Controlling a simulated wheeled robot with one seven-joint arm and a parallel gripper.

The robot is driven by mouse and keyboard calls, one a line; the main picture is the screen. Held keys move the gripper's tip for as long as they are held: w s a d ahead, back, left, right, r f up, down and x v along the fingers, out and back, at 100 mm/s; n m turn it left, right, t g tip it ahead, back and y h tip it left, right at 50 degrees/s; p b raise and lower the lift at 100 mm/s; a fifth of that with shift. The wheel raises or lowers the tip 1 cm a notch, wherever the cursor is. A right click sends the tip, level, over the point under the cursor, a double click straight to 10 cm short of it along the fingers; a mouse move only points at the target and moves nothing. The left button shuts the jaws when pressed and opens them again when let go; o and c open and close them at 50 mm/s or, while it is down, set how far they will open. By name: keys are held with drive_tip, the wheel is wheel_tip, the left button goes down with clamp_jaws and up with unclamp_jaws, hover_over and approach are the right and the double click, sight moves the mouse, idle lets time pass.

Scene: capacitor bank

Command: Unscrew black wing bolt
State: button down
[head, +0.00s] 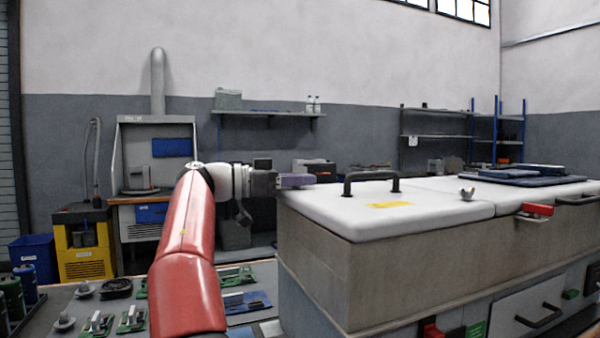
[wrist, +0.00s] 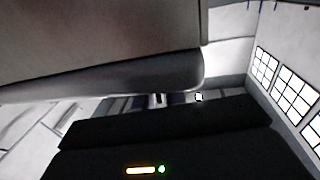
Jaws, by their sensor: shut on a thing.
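My gripper (head: 292,181) is at the end of my red arm in the head view, at the left far edge of the white lid (head: 340,215). Its purplish-grey front end points right, level with the lid top. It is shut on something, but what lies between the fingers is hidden. No black wing bolt can be made out in either view. A pale metal wing-shaped knob (head: 467,194) stands upright on the lid farther right. In the wrist view a dark body with a small lit display (wrist: 145,170) fills the bottom, and a large grey surface (wrist: 100,40) blocks the upper left.
A black handle (head: 371,181) stands on the lid, close right of my gripper. The lid covers a large grey cabinet (head: 340,275) with a red latch (head: 535,210). Dark flat pads (head: 525,175) lie on it at right. A bench with circuit boards (head: 130,319) is at lower left.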

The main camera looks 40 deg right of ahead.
drive_tip(key=c, duration=1.5)
unclamp_jaws()
drive_tip(key=shift+p+v, duration=0.45)
drive_tip(key=shift+v, duration=3.5)
